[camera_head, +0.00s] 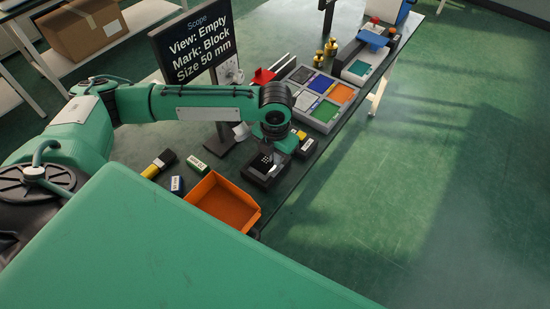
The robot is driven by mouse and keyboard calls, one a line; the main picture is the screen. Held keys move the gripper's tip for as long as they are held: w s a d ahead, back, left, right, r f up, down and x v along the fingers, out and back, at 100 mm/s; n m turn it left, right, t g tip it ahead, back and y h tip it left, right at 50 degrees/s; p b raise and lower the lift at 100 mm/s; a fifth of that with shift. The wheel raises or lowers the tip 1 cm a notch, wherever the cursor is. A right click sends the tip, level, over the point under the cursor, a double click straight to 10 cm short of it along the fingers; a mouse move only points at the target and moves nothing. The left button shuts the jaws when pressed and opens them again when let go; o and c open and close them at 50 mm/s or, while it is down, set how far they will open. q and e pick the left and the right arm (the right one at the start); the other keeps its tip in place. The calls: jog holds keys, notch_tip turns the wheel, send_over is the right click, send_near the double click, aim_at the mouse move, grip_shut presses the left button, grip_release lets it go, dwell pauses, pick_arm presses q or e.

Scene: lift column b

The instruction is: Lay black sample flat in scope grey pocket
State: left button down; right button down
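My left arm comes in from the left. Its wrist bends down over the dark table, and the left gripper (267,150) is low above a black box-shaped unit (259,177) with small pale dots on top. The fingers are too small and dark to tell whether they are open or hold anything. A sign (194,39) headed "Scope" reads "View: Empty, Mark: Block, Size 50 mm". I cannot make out a separate black sample or a grey pocket for certain; the wrist and gripper hide part of this area. My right gripper is out of view.
A grey tray (288,93) with coloured compartments lies beyond the wrist. An orange bin (224,203) and small labelled blocks (196,164) are nearer. A blue-and-white device (371,41) and yellow-capped bottles (331,46) stand farther back. Open floor lies right.

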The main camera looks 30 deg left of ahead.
pick_arm(q)
jog(key=shift+f, duration=0.8)
jog(key=c, duration=1.6)
grip_release()
jog(key=shift+f, duration=0.1)
jog(key=shift+c, duration=0.2)
notch_tip(320, 180, up, 11)
jog(key=shift+f, duration=0.1)
jog(key=shift+r, duration=0.75)
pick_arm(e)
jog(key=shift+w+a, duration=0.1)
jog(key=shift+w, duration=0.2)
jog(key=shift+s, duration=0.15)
pick_arm(q)
jog(key=shift+d, duration=0.1)
